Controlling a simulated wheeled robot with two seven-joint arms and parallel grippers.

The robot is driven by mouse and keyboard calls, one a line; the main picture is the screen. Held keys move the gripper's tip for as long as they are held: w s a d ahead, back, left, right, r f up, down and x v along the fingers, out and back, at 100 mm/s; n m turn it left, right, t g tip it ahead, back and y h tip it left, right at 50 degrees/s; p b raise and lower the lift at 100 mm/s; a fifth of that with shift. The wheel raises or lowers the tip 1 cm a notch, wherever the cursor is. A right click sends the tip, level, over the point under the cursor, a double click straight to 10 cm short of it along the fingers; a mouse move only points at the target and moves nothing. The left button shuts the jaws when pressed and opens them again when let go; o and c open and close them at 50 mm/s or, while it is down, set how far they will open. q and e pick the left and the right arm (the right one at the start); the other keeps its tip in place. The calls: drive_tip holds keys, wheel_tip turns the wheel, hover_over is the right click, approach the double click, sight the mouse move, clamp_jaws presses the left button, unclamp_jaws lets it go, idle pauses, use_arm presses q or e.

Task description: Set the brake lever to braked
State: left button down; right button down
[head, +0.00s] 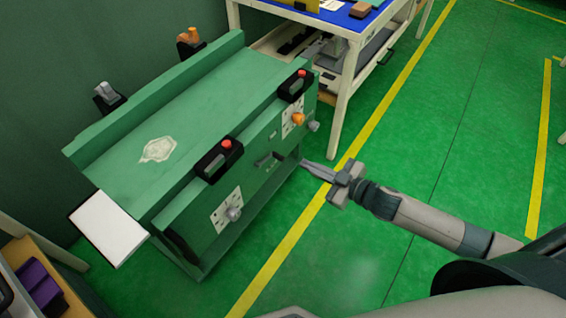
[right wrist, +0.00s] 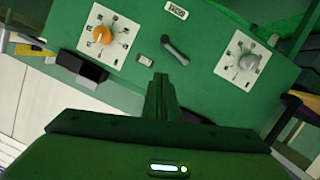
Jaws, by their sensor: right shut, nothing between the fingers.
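The green machine (head: 185,120) stands at the left in the head view. A short dark lever, apparently the brake lever (head: 265,160), is on its front panel between the two dials. In the right wrist view the lever (right wrist: 175,48) lies slanted near the top centre, with a small grey block (right wrist: 144,60) beside it. My right gripper (head: 304,164) is shut and empty, in front of the panel and right of the lever. In the wrist view its fingers (right wrist: 161,78) end apart from the lever in the picture. The lever's marking is too small to read. My left gripper is not in view.
An orange dial (head: 298,119) and a grey dial (head: 234,214) flank the lever. Two black boxes with red buttons (head: 226,144) sit along the top edge. A white workbench (head: 343,85) stands behind. Green floor (head: 400,150) is clear on the right.

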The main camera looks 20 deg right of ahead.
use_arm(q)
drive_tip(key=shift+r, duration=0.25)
use_arm(e)
drive_tip(key=shift+a+r, duration=0.25)
drive_tip(key=shift+r, duration=0.25)
